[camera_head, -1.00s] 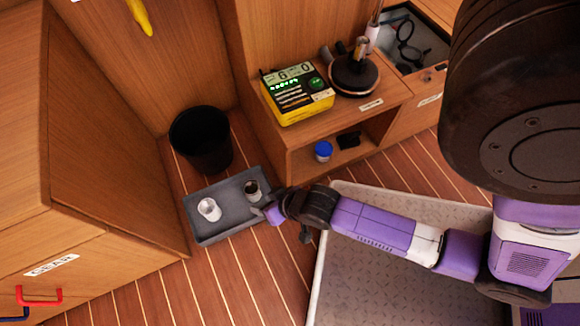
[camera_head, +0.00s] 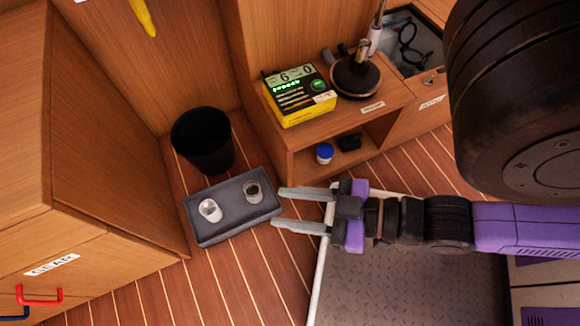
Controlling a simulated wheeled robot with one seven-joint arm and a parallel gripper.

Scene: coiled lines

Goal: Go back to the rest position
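My gripper (camera_head: 276,208) shows in the head view with its two grey fingers apart and nothing between them. Its fingertips point left, at the right edge of the grey tray (camera_head: 222,232) in the picture. I cannot tell whether they touch the tray. My purple and black arm reaches in from the right side. The tray lies on the plank floor and holds a white cup (camera_head: 210,210) on its left and a dark cup (camera_head: 253,191) on its right.
A black bin (camera_head: 203,142) stands behind the tray. A wooden shelf bench (camera_head: 300,145) carries a yellow device (camera_head: 299,97) and a round-based tool (camera_head: 355,75); a blue-lidded jar (camera_head: 324,153) sits inside. A wooden GEAR cabinet (camera_head: 110,265) stands left. Floor in front is clear.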

